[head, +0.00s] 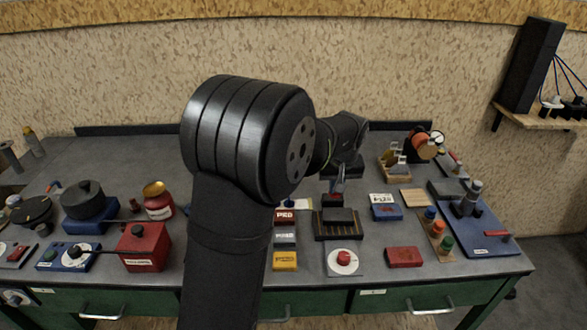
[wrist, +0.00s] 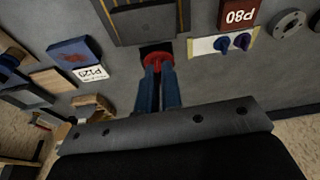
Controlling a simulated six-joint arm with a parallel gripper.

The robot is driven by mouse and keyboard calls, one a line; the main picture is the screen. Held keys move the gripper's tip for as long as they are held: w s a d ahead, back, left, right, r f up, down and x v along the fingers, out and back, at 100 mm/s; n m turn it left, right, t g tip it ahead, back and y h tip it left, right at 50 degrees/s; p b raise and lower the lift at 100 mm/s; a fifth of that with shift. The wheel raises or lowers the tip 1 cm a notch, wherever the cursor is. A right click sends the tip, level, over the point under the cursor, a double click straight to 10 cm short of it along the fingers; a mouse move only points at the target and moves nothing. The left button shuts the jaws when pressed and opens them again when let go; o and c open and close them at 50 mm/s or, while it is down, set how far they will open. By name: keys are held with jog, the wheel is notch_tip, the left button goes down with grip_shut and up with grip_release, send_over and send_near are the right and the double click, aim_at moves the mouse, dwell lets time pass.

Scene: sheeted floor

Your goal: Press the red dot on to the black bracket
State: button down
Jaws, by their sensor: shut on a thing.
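In the wrist view, my gripper (wrist: 159,70) has its two blue fingers closed on the red dot (wrist: 158,61), a round red piece at the fingertips. A small flat black piece, which looks like the black bracket (wrist: 149,47), shows just beyond the red dot and is partly hidden by it. I cannot tell whether the two touch. In the head view, my gripper (head: 338,181) is small and points down behind the dark ribbed tray; the red dot is hard to make out there.
The ribbed tray (head: 323,231) holds a black block (head: 338,214). A red button (head: 343,258) on a white plate is in front. Small bare grey patches of table lie between.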

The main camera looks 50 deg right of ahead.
jog(key=s, duration=0.2)
jog(key=shift+s+a+r, duration=0.15)
jog(key=shift+s+r, duration=0.1)
jog(key=shift+s, duration=0.05)
send_over(338, 213)
jog(key=s+a, duration=0.1)
jog(key=s, duration=0.1)
jog(key=shift+s+a+x, duration=0.1)
jog(key=shift+a+x, duration=0.1)
jog(key=shift+x, duration=0.75)
jog(key=shift+s+a+x, duration=0.1)
jog(key=shift+a+x, duration=0.05)
jog(key=shift+x, duration=0.8)
jog(key=shift+s+a+x, duration=0.1)
jog(key=shift+a+x, duration=0.1)
jog(key=shift+x, duration=0.75)
jog(key=shift+w+d+f, duration=0.1)
jog(key=shift+w+f, duration=0.1)
jog(key=shift+f, duration=0.1)
jog(key=shift+w+d+f, duration=0.2)
jog(key=shift+w+f, duration=0.05)
jog(key=shift+f, duration=0.4)
